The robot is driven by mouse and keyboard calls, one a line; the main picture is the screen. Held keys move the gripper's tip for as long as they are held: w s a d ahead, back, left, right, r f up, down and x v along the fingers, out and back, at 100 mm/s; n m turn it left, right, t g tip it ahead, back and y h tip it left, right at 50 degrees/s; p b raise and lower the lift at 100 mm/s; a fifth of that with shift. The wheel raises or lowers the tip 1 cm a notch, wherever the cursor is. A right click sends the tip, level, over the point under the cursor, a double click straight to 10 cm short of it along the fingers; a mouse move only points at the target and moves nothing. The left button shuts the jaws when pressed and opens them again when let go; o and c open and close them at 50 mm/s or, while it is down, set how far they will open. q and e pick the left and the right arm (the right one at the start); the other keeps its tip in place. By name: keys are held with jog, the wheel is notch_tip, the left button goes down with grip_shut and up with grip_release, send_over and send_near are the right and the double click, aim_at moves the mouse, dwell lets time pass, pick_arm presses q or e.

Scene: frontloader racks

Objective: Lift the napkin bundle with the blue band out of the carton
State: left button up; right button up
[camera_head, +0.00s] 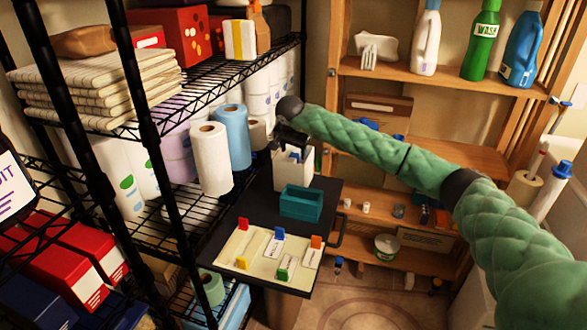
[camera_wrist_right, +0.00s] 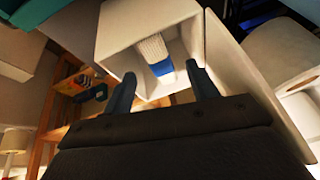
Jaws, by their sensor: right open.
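The white carton (camera_head: 306,168) stands open at the back of the dark tray, beside the shelf rack. In the right wrist view the carton (camera_wrist_right: 118,40) opens toward me. The napkin bundle (camera_wrist_right: 152,46), white with a blue band (camera_wrist_right: 162,68), is inside it. In the head view a bit of blue shows in the carton's mouth. My right gripper (camera_head: 282,146) is over the carton. In the wrist view its two fingers (camera_wrist_right: 160,75) are spread at the opening, one on each side of the bundle and apart from it. My left gripper is out of view.
A teal bin (camera_head: 300,202) and a cream board with coloured clips (camera_head: 262,252) are on the dark tray (camera_head: 335,190). Paper rolls (camera_head: 211,160) stand on the wire rack close left of the carton. A wooden shelf (camera_head: 440,75) with bottles is behind.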

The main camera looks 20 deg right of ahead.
aim_at(294, 156)
jog(key=shift+x, duration=0.95)
jog(key=shift+p+x, duration=0.5)
jog(key=shift+x, duration=1.4)
jog(key=shift+w, duration=0.1)
jog(key=shift+c, duration=0.7)
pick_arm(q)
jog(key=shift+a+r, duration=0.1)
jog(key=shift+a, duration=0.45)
pick_arm(e)
jog(key=c, duration=0.9)
